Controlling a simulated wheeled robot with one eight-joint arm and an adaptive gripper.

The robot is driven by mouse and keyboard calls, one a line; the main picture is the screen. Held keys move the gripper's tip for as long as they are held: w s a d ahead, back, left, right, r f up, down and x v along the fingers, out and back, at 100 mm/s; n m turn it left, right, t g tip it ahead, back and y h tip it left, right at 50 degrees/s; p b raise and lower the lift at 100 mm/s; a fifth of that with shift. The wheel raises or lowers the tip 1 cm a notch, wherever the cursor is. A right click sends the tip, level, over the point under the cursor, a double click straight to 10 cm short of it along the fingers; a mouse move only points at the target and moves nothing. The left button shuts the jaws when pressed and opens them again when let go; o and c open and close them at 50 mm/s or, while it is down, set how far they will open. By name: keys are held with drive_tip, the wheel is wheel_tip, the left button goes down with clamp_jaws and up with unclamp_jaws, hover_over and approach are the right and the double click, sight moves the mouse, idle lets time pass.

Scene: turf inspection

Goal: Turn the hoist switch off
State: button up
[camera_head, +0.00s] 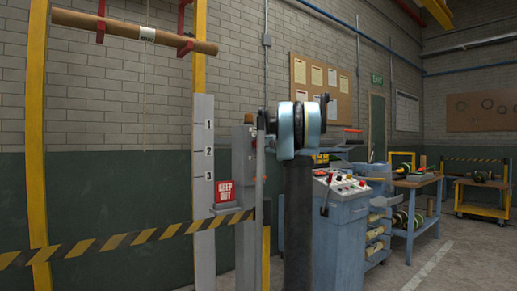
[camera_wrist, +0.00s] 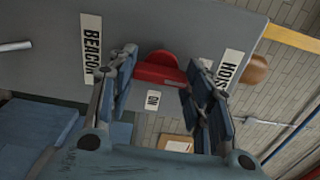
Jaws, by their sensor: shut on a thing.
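In the wrist view, a red switch handle (camera_wrist: 160,70) sits on a grey panel (camera_wrist: 190,25). A white HOIST label (camera_wrist: 229,69) is to its right and a white BEACON label (camera_wrist: 91,48) is to its left. A small ON label (camera_wrist: 153,98) is just below it. My gripper (camera_wrist: 164,74) has a finger on each side of the red handle and is shut on it. The fingers hide part of the handle's ends. In the head view my arm blocks sight of the gripper and the switch.
In the head view, a striped barrier (camera_head: 125,238) crosses the left, by a KEEP OUT sign (camera_head: 224,191). A blue control desk (camera_head: 340,225) and a workbench (camera_head: 417,181) stand right. Open floor lies at far right.

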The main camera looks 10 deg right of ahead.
drive_tip(key=shift+s+a+f+n, duration=0.1)
drive_tip(key=shift+s+f+n, duration=0.1)
drive_tip(key=shift+n, duration=0.1)
drive_tip(key=o, duration=1)
drive_tip(key=shift+w, duration=0.1)
drive_tip(key=shift+o, duration=0.2)
drive_tip(key=shift+r, duration=0.1)
drive_tip(key=shift+s+d, duration=0.2)
drive_tip(key=v, duration=1.1)
drive_tip(key=shift+s+d, duration=0.1)
drive_tip(key=shift+s, duration=0.05)
